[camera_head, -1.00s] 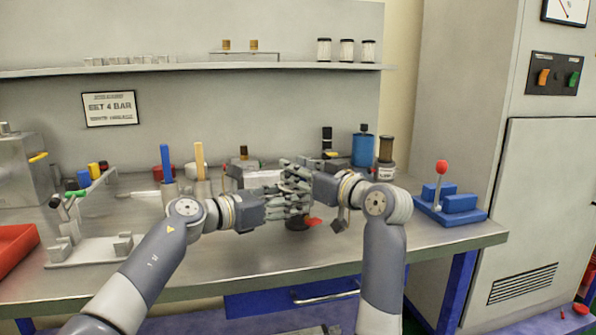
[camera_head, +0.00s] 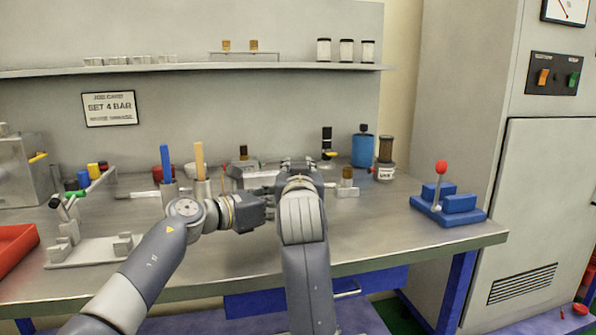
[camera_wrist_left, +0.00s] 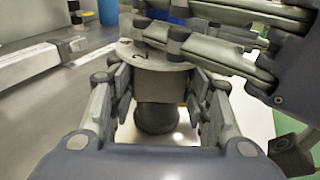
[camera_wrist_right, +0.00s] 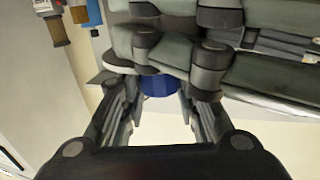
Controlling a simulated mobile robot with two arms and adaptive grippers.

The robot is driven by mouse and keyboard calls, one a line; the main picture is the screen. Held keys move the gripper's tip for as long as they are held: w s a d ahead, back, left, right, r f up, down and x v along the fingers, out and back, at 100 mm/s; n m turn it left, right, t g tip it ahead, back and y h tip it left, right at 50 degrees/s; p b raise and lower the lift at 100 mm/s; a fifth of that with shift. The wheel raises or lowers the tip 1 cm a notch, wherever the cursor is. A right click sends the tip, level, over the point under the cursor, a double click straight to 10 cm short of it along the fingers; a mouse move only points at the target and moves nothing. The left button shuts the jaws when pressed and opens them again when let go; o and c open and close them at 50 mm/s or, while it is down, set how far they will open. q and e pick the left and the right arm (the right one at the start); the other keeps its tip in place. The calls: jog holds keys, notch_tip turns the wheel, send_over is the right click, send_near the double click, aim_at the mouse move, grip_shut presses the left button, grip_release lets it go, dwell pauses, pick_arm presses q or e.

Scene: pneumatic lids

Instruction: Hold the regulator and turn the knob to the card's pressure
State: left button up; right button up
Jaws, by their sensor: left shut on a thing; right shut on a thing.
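The job card (camera_head: 109,108) on the back wall reads "SET 4 BAR". In the left wrist view the regulator has a grey body (camera_wrist_left: 160,84) with a round plate (camera_wrist_left: 143,54) on top, marked with a digit like 2, and a dark round part below. My left gripper (camera_wrist_left: 160,105) is shut on the body from both sides; it also shows in the head view (camera_head: 272,200). My right gripper (camera_head: 298,164) reaches in above it, its fingers crossing over the plate. In the right wrist view it is shut on the blue knob (camera_wrist_right: 158,84). My right arm hides the regulator in the head view.
A blue fixture with a red-topped lever (camera_head: 447,207) stands at the right. A rail stand (camera_head: 90,250) and a red tray (camera_head: 15,245) are at the left. The front right bench is clear.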

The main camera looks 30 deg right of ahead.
jog(key=shift+a+f+h, duration=0.15)
jog(key=shift+h, duration=0.15)
jog(key=o, duration=1.1)
jog(key=v, duration=0.7)
jog(key=shift+s, duration=0.2)
jog(key=shift+a, duration=0.1)
